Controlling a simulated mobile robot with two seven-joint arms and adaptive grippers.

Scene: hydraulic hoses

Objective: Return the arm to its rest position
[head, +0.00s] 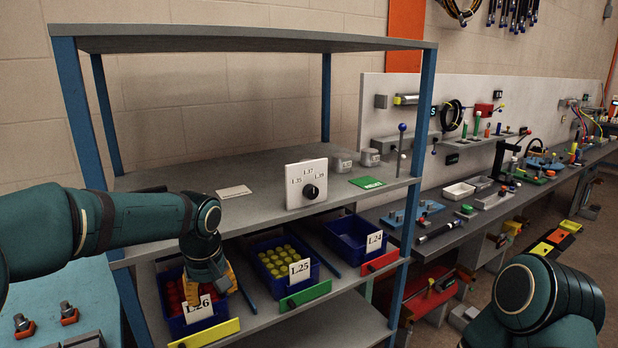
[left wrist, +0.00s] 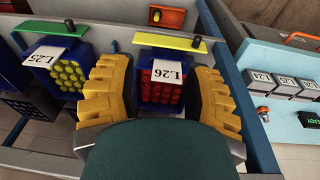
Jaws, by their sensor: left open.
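My left gripper (head: 222,283) is at the left end of the shelf rack, over the blue bin (head: 172,312) labelled L26 that holds red round pieces. In the left wrist view my left gripper (left wrist: 164,92) is open, its yellow ridged fingers spread on either side of the L26 bin (left wrist: 162,96), with nothing seen between them. I cannot tell whether the fingers touch the bin. My right arm (head: 535,300) shows at the lower right of the head view; its gripper is out of view.
The blue bin (head: 262,285) labelled L25 holds yellow pieces; the blue bin (head: 345,222) labelled L24 looks empty. The upper shelf (head: 235,215) carries a dial box (head: 306,184) just above. A blue rack post (head: 133,308) stands close left of my gripper. A cluttered workbench (head: 450,240) runs right.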

